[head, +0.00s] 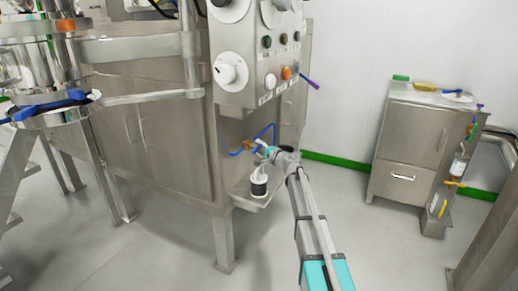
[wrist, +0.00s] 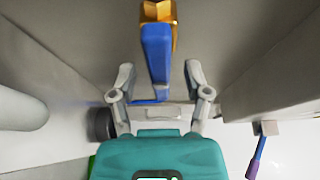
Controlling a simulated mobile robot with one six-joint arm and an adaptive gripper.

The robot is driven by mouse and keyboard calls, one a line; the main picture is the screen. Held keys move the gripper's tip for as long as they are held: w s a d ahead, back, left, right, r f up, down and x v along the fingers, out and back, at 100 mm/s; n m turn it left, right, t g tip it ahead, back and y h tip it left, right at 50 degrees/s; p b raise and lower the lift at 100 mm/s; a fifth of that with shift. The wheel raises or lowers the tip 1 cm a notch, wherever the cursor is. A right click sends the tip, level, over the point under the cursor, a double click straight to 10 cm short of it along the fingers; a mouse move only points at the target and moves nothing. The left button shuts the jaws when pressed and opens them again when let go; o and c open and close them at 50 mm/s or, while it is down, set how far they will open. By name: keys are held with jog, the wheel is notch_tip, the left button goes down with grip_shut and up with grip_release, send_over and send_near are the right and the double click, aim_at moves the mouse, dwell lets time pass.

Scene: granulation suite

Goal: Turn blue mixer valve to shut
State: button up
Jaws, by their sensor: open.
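The blue valve lever (wrist: 157,58) hangs from a brass valve body (wrist: 158,12) at the top of the wrist view. My gripper (wrist: 159,72) is open, with one finger on each side of the lower part of the lever. I see a gap on both sides; whether a finger touches it I cannot tell. In the head view the brass valve (head: 247,145) sits low on the steel cabinet front. My gripper (head: 266,151) reaches it from the right and covers part of the lever.
A white and black container (head: 259,184) stands on a small steel shelf just below my gripper. A control panel (head: 258,50) with knobs and buttons is above. A steel cart (head: 400,150) stands at the right. The floor between is clear.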

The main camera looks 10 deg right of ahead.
jog(key=shift+w+a, duration=0.15)
jog(key=shift+c, duration=0.2)
grip_shut()
